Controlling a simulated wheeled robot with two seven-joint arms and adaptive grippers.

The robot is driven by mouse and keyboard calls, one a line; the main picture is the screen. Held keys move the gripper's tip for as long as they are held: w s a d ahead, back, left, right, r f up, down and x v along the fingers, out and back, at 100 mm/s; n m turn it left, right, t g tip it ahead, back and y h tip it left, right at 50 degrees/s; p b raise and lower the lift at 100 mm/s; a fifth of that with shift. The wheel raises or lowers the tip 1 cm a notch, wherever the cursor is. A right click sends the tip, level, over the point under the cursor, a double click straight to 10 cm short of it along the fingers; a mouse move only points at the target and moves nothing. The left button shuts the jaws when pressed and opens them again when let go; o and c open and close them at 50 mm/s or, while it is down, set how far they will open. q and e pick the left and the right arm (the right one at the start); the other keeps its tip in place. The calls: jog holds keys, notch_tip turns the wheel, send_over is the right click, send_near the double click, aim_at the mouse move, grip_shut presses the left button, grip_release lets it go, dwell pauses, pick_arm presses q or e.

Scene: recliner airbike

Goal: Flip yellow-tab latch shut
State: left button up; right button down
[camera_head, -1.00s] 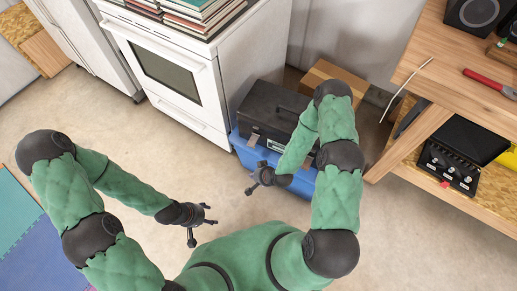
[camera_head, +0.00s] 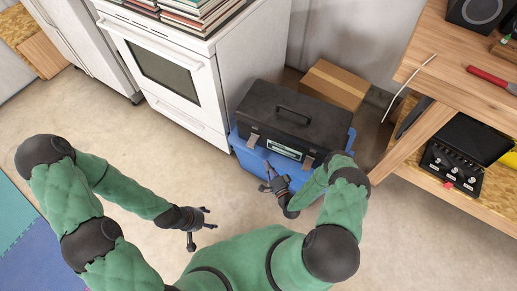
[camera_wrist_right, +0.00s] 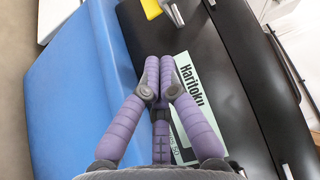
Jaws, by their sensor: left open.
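A black toolbox (camera_head: 318,128) with a top handle sits on a blue bin (camera_head: 248,158). Its front has a left latch (camera_head: 252,139), a right latch (camera_head: 307,162) and a label. In the right wrist view, a latch (camera_wrist_right: 173,13) with a yellow tab (camera_wrist_right: 152,8) stands out from the toolbox edge at the top. My right gripper (camera_wrist_right: 159,62) has its purple fingers together and empty, over the toolbox front beside the label (camera_wrist_right: 190,85), apart from the yellow tab. It also shows in the head view (camera_head: 268,178). My left gripper (camera_head: 207,218) is open and empty above the floor.
A white stove (camera_head: 165,75) stands left of the toolbox, and a cardboard box (camera_head: 335,85) behind it. A wooden workbench (camera_head: 440,85) is at the right. The floor (camera_head: 150,135) in front of the stove is clear.

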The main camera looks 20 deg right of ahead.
aim_at(253, 141)
jog(key=shift+w, duration=0.15)
jog(key=w+b, duration=0.1)
jog(key=w, duration=0.2)
jog(key=w+b, duration=0.1)
jog(key=w, duration=0.2)
jog(key=w+a+b, duration=0.1)
jog(key=w, duration=0.2)
jog(key=shift+w+r, duration=0.25)
jog(key=shift+w, duration=0.1)
jog(key=shift+s, duration=0.1)
